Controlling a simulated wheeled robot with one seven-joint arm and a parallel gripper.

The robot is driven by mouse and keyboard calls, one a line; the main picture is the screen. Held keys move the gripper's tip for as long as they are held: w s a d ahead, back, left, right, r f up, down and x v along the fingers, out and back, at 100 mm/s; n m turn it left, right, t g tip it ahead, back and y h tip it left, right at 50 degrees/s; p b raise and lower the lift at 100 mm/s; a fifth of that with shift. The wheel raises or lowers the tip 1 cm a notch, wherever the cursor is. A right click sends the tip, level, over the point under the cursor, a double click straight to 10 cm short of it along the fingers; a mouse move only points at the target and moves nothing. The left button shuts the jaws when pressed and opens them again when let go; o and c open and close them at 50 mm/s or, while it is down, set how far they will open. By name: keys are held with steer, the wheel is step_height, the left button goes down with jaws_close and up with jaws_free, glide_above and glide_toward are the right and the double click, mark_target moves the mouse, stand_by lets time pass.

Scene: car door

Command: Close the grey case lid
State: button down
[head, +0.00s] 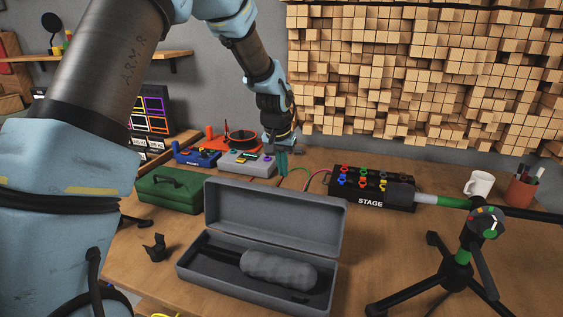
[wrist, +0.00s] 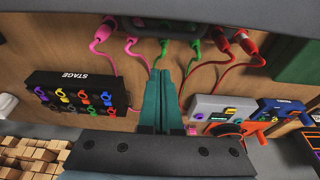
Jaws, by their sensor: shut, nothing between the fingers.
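The grey case (head: 215,277) stands open on the table in the head view. Its lid (head: 273,216) is raised at the back, roughly upright. A dark grey fuzzy microphone-like object (head: 279,269) lies inside the base. My gripper (head: 283,163) is behind the lid and above its top edge, pointing down. Its teal fingers are shut with nothing between them, as the wrist view (wrist: 165,85) also shows. I cannot tell how far behind the lid the fingertips are.
A STAGE box (head: 371,190) with coloured plugs is right of the lid. A black tripod stand (head: 462,256) is at the right front. A green case (head: 175,191) is at the left, and a black clip (head: 154,248) lies before it. Coloured cables (wrist: 205,75) run below my gripper.

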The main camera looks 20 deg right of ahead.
mark_target(274, 211)
steer(key=p+x, duration=0.2)
steer(key=x, duration=0.4)
steer(key=shift+f, duration=0.2)
steer(key=shift+s+a+r+p, duration=0.45)
steer(key=shift+s+a+p, duration=0.05)
steer(key=shift+s+a, duration=0.15)
steer(key=shift+s+a+r+p, duration=0.45)
steer(key=shift+s+a, duration=0.2)
steer(key=shift+s+a+b, duration=0.1)
steer(key=shift+b, duration=0.4)
